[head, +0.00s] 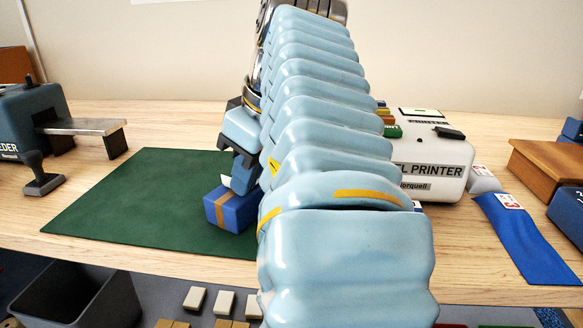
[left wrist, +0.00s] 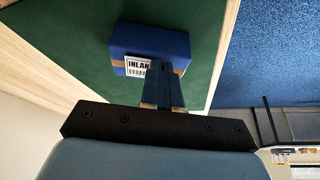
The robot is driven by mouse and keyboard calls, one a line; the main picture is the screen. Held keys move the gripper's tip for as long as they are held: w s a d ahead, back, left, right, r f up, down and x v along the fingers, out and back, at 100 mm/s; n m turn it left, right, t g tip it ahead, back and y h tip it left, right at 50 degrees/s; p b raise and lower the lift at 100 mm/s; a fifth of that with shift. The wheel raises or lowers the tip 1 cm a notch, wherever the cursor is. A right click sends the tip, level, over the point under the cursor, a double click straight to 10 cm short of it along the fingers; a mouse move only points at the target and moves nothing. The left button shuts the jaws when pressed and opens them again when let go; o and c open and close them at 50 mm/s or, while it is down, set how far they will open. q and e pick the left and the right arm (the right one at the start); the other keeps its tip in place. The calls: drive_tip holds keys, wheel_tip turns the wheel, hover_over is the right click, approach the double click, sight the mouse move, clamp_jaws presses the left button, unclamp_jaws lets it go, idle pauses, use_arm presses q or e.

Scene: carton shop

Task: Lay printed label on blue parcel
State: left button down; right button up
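The blue parcel (head: 236,212) with a tan tape band sits on the green mat, partly hidden by my left arm. It also shows in the left wrist view (left wrist: 152,40). My left gripper (head: 240,182) is directly above the parcel, pointing down. In the left wrist view its fingers (left wrist: 162,75) are close together at one end of the white printed label (left wrist: 136,68), which reads "INLAN" above a barcode. A white bit of the label (head: 225,179) shows beside the fingers in the head view. Whether the label touches the parcel is unclear. My right gripper is out of view.
The white label printer (head: 430,165) stands right of my arm. A feeder (head: 35,115) and hand stamp (head: 42,178) stand left. The green mat's (head: 120,205) left part is clear.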

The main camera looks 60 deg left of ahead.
use_arm(q)
drive_tip(key=c, duration=1.3)
unclamp_jaws()
drive_tip(key=shift+r, duration=0.1)
wheel_tip(320, 180, up, 2)
drive_tip(key=shift+r+p, duration=0.15)
drive_tip(key=shift+p, duration=1)
drive_tip(key=shift+r, duration=1.75)
